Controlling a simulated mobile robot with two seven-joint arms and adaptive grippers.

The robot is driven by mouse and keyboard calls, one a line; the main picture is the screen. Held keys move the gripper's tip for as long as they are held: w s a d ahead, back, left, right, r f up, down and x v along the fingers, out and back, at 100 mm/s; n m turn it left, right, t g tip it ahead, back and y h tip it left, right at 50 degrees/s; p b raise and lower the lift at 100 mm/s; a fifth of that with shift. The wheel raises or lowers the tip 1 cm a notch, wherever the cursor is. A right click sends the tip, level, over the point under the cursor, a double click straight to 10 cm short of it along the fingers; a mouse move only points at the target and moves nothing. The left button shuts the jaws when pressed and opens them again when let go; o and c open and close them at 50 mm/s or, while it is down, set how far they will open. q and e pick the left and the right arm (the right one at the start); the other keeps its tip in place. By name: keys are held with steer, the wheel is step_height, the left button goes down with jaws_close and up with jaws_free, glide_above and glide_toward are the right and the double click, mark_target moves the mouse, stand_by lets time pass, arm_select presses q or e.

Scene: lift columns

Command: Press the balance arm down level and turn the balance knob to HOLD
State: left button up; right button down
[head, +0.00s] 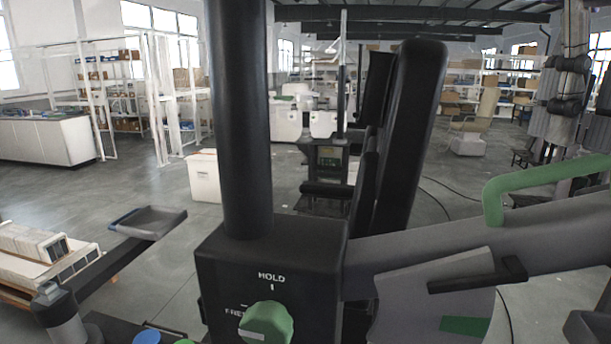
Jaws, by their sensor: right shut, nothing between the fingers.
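A dark box (265,255) on a thick black column (240,120) stands close in front of me in the head view. Its face reads HOLD above a partly covered FREE. The green balance knob (267,324) sits low on this face and hides the end of the lower label; its exact setting is hard to tell. The grey balance arm (400,252) runs from the box to the right, tilted up, with a green handle (525,180). A dark rounded piece (588,328) at the lower right corner seems to be my right gripper, shut and mostly cut off. My left gripper does not show.
A grey plate (405,310) with a green band hangs under the arm, a black bar across its top. Tall black pads (415,130) stand behind the box. A dark tray (152,221) on a bar and pale stacked pieces (30,245) are at left.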

mark_target(579, 206)
steer(key=shift+f, duration=1.05)
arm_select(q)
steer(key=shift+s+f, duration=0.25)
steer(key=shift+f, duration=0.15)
arm_select(e)
steer(key=shift+d, duration=0.1)
arm_select(q)
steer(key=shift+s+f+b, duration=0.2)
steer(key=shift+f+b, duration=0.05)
steer(key=shift+b, duration=0.1)
arm_select(e)
steer(key=shift+s+d+f, duration=0.1)
steer(key=shift+d+f, duration=0.3)
steer(key=shift+f, duration=0.35)
steer(key=shift+s+d+f, duration=0.1)
steer(key=shift+d+f, duration=0.3)
steer(key=shift+f, duration=0.35)
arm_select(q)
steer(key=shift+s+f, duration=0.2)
arm_select(e)
steer(key=shift+s+d+f, duration=0.1)
steer(key=shift+d+f, duration=0.25)
steer(key=shift+f, duration=0.5)
steer(key=shift+s+d+f, duration=0.1)
steer(key=shift+d+f, duration=0.2)
steer(key=shift+f, duration=0.65)
